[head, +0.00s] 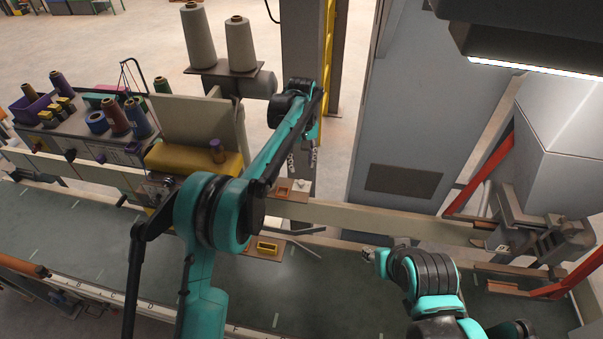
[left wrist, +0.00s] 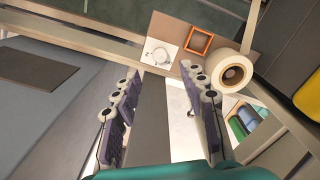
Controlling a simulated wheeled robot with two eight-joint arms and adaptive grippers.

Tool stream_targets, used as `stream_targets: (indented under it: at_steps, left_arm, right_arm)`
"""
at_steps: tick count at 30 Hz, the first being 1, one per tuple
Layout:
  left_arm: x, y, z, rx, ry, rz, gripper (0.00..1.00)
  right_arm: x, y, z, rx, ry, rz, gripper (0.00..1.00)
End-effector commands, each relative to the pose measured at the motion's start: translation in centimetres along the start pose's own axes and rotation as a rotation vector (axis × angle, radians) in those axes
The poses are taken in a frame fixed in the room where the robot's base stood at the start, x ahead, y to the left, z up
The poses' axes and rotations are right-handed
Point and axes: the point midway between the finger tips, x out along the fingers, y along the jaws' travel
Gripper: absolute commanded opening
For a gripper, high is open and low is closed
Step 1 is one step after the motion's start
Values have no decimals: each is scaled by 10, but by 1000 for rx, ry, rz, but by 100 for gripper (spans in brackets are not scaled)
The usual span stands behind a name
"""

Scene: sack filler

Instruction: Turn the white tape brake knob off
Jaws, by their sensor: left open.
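The white knob (left wrist: 158,52) is a small round piece on a white square plate in the left wrist view, beside a square orange frame (left wrist: 197,40). In the head view the knob (head: 302,185) shows as a small pale spot just below my left gripper (head: 303,164). My left gripper is open and empty, pointing down. In the left wrist view its two purple-grey fingers (left wrist: 163,80) stand wide apart, with the knob beyond their tips and not touched. The knob's exact turn is too small to read. My right gripper (head: 372,255) is at lower right, its fingers unclear.
A white tape roll (left wrist: 232,72) sits right beside the orange frame. A yellow sewing head (head: 190,160) stands left of my left arm, with thread cones (head: 240,45) behind. A grey cabinet (head: 405,120) rises to the right. A long beige rail (head: 380,217) crosses in front.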

Motion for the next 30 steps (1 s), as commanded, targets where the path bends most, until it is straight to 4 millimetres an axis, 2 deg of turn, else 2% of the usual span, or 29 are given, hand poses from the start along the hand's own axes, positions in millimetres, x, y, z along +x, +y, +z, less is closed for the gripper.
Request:
stream_targets:
  at_steps: [3, 9, 25, 28, 30]
  left_arm:
    - [-22, 0, 0, 0, 0, 0, 43]
    - [-42, 0, 0, 0, 0, 0, 43]
    - [-45, -1, 0, 0, 1, 1, 43]
    - [-47, -8, 3, 8, 12, 8, 43]
    - [-50, -20, 8, 18, 32, 21, 43]
  right_arm:
    - [0, 0, 0, 0, 0, 0, 40]
    - [0, 0, 0, 0, 0, 0, 40]
    - [0, 0, 0, 0, 0, 0, 40]
    - [5, 0, 4, 0, 0, 0, 40]
    - [12, 0, 8, 0, 0, 0, 40]
